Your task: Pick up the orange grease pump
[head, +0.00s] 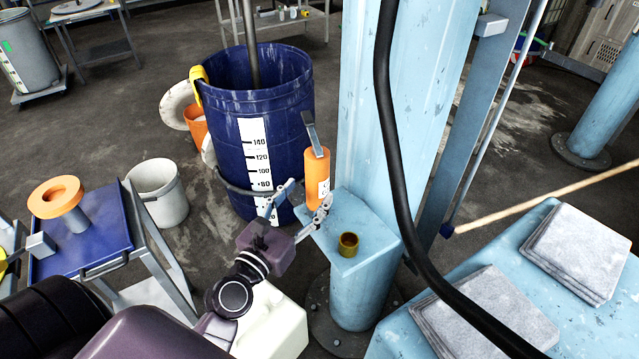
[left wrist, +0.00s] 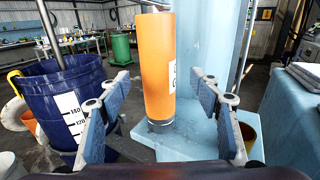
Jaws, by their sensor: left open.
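The orange grease pump (head: 317,178) stands upright on a small light-blue shelf (head: 350,232) fixed to the column, with its grey lever at the top. My left gripper (head: 308,199) is open at the pump's lower body. In the left wrist view the fingers of my left gripper (left wrist: 165,110) are spread, one to each side of the pump. Contact cannot be told. My right gripper is not in view.
A brass-coloured cup (head: 348,244) stands on the same shelf, right of the pump. A blue drum (head: 282,130) stands behind. The light-blue column (head: 400,110) and a black hose (head: 383,100) rise on the right. A blue-topped cart (head: 105,240) is at left.

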